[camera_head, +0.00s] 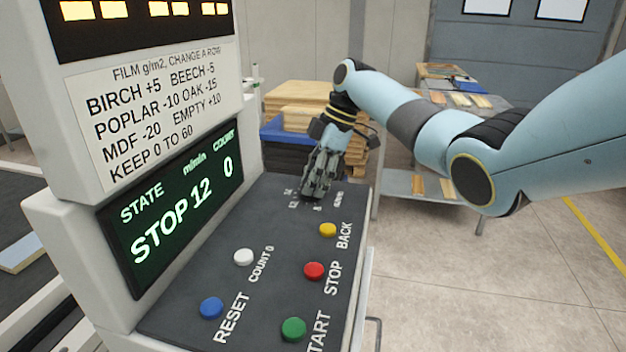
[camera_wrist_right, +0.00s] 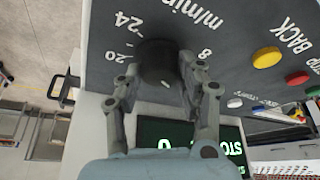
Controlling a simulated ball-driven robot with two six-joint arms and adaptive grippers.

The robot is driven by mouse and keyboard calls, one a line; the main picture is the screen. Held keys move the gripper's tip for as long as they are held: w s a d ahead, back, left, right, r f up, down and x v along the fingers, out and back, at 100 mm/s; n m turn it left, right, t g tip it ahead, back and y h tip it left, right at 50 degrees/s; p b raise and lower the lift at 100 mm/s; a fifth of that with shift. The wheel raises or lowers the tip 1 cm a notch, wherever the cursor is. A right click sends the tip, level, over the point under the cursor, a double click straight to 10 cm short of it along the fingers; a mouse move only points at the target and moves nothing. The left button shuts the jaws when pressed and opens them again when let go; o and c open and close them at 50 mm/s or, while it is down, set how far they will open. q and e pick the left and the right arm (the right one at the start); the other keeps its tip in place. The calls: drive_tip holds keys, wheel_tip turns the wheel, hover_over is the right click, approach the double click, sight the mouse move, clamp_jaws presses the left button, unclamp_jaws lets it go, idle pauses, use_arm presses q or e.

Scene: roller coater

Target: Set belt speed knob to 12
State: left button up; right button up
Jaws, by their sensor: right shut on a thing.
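The belt speed knob (camera_wrist_right: 158,60) is a dark round knob on the sloping grey panel (camera_head: 268,215). In the right wrist view the marks 24, 20 and 8 and the word m/min show around it. My right gripper (camera_wrist_right: 158,75) is shut on the knob, one finger on each side. In the head view my right gripper (camera_head: 316,190) reaches down to the far end of the panel and hides the knob. The green-lit display (camera_head: 175,205) reads STATE STOP, m/min 12 and COUNT 0. My left gripper is not in view.
Yellow BACK (camera_head: 328,230), red STOP (camera_head: 314,270), green START (camera_head: 293,329), white COUNT 0 (camera_head: 243,257) and blue RESET (camera_head: 211,307) buttons stand on the panel nearer to me. A white sign (camera_head: 155,110) gives film rules. Stacked boards (camera_head: 300,105) lie behind.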

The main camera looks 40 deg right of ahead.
drive_tip(key=o, duration=1.1)
drive_tip(key=shift+r, duration=0.1)
drive_tip(key=v, duration=1.1)
drive_tip(key=shift+d+r, duration=0.1)
drive_tip(key=shift+r, duration=0.3)
